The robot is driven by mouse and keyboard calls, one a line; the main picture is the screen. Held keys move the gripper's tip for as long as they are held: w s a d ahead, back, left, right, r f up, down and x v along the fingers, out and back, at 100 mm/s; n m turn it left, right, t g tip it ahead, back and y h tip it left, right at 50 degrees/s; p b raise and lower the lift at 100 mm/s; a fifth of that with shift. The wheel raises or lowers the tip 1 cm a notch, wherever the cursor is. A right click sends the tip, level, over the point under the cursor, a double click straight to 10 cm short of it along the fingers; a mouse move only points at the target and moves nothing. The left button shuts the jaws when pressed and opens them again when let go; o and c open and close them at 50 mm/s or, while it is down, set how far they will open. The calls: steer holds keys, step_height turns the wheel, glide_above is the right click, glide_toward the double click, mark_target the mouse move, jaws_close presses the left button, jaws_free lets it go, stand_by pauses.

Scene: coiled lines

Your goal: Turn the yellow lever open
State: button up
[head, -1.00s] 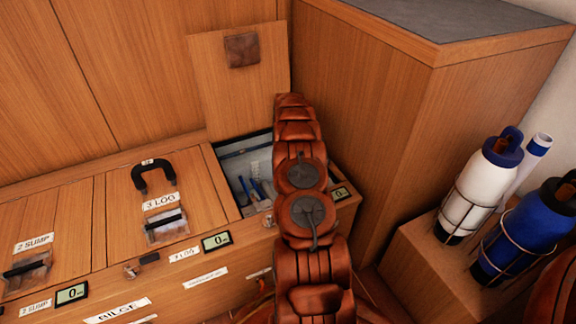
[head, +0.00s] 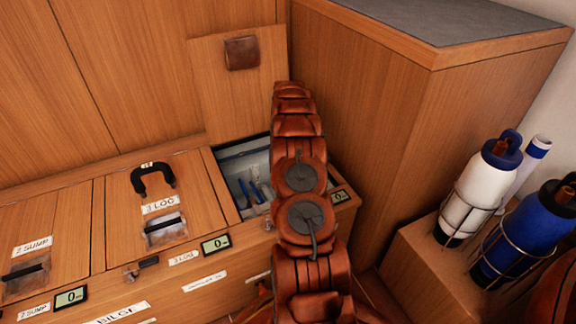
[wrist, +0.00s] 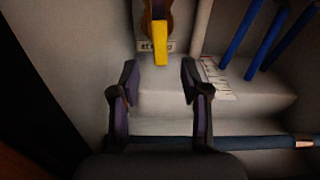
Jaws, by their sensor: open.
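The yellow lever (wrist: 160,42) shows in the wrist view at the top middle. It hangs down on a brass-coloured fitting (wrist: 152,12), in front of a small label on the pale wall. My gripper (wrist: 160,82) is open and empty, with its dark fingers apart. The lever's lower end lies beyond and between the fingertips in the picture, and I see no contact. In the head view my arm reaches into the open compartment (head: 232,165) and hides the gripper and the lever.
In the wrist view several blue-handled items (wrist: 265,40) stand at the right, beside a pale pipe (wrist: 201,25). A dark blue hose (wrist: 240,141) crosses below. In the head view the raised lid (head: 230,100) leans behind the opening, and a tall wooden cabinet (head: 430,140) stands close right.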

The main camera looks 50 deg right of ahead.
step_height(320, 180, up, 6)
steer(key=shift+r, duration=0.15)
